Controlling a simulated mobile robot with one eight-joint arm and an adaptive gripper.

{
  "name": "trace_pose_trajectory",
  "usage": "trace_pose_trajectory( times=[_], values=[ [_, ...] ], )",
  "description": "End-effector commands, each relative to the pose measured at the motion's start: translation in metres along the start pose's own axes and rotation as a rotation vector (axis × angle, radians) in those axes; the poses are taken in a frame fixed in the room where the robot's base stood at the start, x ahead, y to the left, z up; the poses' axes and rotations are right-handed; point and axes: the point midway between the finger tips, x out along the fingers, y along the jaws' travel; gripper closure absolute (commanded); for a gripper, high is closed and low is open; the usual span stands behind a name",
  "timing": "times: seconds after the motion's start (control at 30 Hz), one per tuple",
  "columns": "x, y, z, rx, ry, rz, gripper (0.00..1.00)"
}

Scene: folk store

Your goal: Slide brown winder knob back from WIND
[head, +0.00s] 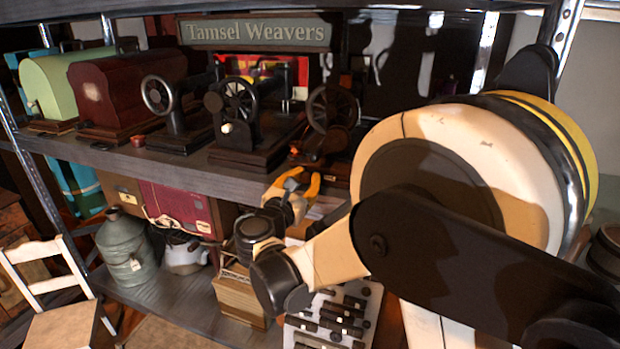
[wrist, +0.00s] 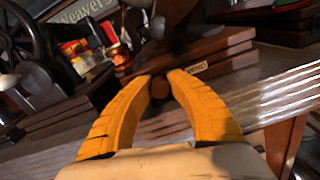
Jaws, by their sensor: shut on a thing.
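The brown winder knob (wrist: 159,88) shows in the wrist view as a small round end between my fingertips, at the front edge of a stepped dark-wood base (wrist: 225,50). My gripper (wrist: 160,78) has its two orange fingers shut on the knob from both sides. A small tan label (wrist: 196,70) reading WIND sits on the base just right of the fingertips. In the head view my gripper (head: 297,178) reaches the shelf's front edge below the small spoked-wheel winder (head: 333,108). The knob is hidden there.
Black sewing machines (head: 250,115) stand left of the winder, close to my gripper. A maroon case (head: 125,90) and a green case (head: 60,85) are farther left. The Tamsel Weavers sign (head: 255,32) hangs above. A lower shelf (head: 175,302) holds cans and boxes.

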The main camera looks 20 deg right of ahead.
Motion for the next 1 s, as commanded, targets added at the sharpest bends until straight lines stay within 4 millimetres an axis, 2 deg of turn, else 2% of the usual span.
trace_pose_trajectory(
  times=[0.03, 0.17, 0.43, 0.47, 0.5, 0.53, 0.83, 1.0],
  values=[
    [0.0, 0.01, -0.002, -0.001, 0.0, 0.005, 1.0],
    [0.0, 0.028, -0.005, -0.001, -0.001, 0.004, 1.0],
    [-0.001, 0.031, -0.005, -0.001, -0.001, 0.007, 1.0],
    [-0.001, 0.031, -0.005, -0.001, -0.001, 0.007, 0.72],
    [-0.001, 0.031, -0.005, -0.001, -0.001, 0.006, 0.6],
    [-0.001, 0.03, -0.005, -0.001, -0.001, 0.006, 0.56],
    [-0.002, 0.029, -0.005, -0.001, -0.001, 0.004, 0.56],
    [-0.021, 0.03, -0.005, 0.0, 0.0, 0.006, 0.56]
  ],
)
